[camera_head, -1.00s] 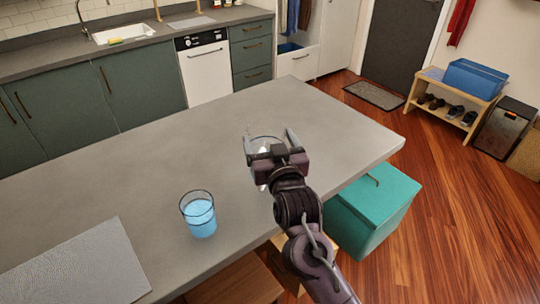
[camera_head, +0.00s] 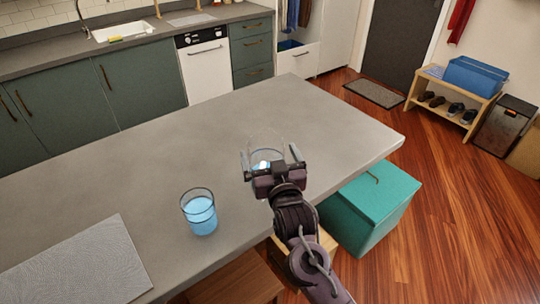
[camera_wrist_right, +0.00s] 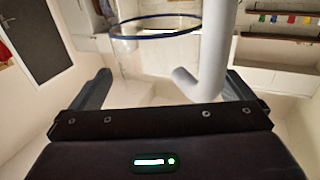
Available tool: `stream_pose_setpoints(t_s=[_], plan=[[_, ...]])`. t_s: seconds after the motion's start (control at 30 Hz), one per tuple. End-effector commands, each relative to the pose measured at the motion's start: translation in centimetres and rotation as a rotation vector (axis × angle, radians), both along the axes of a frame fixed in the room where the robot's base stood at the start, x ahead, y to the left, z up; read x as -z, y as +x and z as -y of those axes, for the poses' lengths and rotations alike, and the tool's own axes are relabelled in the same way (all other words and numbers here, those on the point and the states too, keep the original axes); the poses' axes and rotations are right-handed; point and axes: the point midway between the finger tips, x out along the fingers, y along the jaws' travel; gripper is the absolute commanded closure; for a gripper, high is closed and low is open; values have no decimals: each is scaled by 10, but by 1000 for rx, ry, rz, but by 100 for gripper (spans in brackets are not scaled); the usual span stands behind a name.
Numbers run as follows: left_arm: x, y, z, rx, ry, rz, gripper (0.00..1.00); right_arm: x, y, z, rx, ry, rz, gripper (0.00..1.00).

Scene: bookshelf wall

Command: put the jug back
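The jug (camera_head: 265,139) is clear glass and stands at the counter's middle right in the head view, partly hidden behind my right gripper (camera_head: 269,152). In the right wrist view its dark blue rim and thick white handle (camera_wrist_right: 210,70) show close up. My right gripper is open. The jug's base is hidden. My left gripper is not in view.
A glass of blue liquid (camera_head: 200,217) stands on the grey counter (camera_head: 130,190) left of my right arm. A grey textured mat (camera_head: 75,268) lies at the lower left. A teal box (camera_head: 372,215) is beyond the counter's right edge. The counter behind the jug is clear.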

Motion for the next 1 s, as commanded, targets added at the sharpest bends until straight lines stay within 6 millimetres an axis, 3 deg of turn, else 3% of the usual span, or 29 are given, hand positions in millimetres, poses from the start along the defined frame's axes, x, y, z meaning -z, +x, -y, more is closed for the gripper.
stream_pose_setpoints(t_s=[0.33, 0.8, 1.0], plan=[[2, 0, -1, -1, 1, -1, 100, -2, -7, 1, -1, 1, 0, 0], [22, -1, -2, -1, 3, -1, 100, 0, -97, 23, -1, 1, -2, 0], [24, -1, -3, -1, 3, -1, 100, -2, -115, 27, 0, 0, 0, 0]])
